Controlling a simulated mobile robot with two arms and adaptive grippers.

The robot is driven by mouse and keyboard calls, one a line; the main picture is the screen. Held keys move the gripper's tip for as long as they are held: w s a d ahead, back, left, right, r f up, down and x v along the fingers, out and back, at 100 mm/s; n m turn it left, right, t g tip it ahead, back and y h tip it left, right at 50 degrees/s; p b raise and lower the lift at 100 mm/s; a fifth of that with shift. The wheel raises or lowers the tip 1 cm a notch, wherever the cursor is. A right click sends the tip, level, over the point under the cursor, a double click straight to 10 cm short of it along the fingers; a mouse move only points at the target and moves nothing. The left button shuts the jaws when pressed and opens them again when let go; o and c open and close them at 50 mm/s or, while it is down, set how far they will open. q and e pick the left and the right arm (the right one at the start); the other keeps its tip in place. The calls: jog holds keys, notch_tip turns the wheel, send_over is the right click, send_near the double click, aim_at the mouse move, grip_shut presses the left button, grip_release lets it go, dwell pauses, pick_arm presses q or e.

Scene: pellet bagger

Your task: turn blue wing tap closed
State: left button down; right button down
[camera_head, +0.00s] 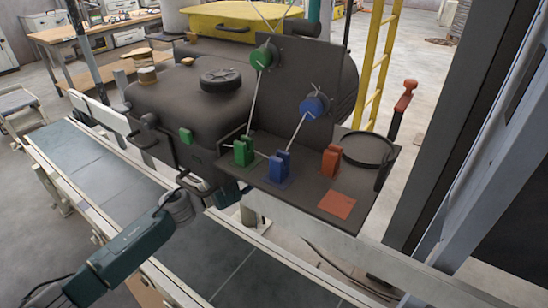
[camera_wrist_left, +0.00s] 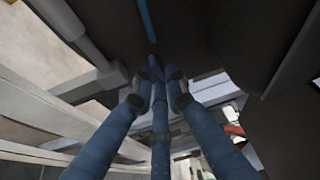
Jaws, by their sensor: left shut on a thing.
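My left gripper (camera_wrist_left: 156,90) reaches under the dark machine in the left wrist view. Its two outer fingers are closed in on a small dark blue piece, the blue wing tap (camera_wrist_left: 155,66), between their tips. The tap is in shadow and mostly covered by the fingers, so its wing angle cannot be told. In the head view my left gripper (camera_head: 222,194) comes from the lower left and sits beneath the front edge of the machine's panel. The tap itself cannot be made out there. My right gripper is not in view.
Above sits the dark panel with green (camera_head: 244,151), blue (camera_head: 280,167) and orange (camera_head: 331,160) blocks, plus a green dial (camera_head: 261,58) and a blue dial (camera_head: 314,106). A conveyor (camera_head: 110,165) runs below. A yellow ladder (camera_head: 378,65) stands behind.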

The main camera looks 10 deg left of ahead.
pick_arm(q)
jog(key=shift+m+g+p, duration=0.4)
jog(key=shift+m+p, duration=0.3)
jog(key=shift+m, duration=0.4)
jog(key=c, duration=1.7)
grip_release()
jog(key=shift+c, duration=0.2)
jog(key=shift+a, duration=0.1)
jog(key=v, duration=1.2)
jog(key=shift+r, duration=0.2)
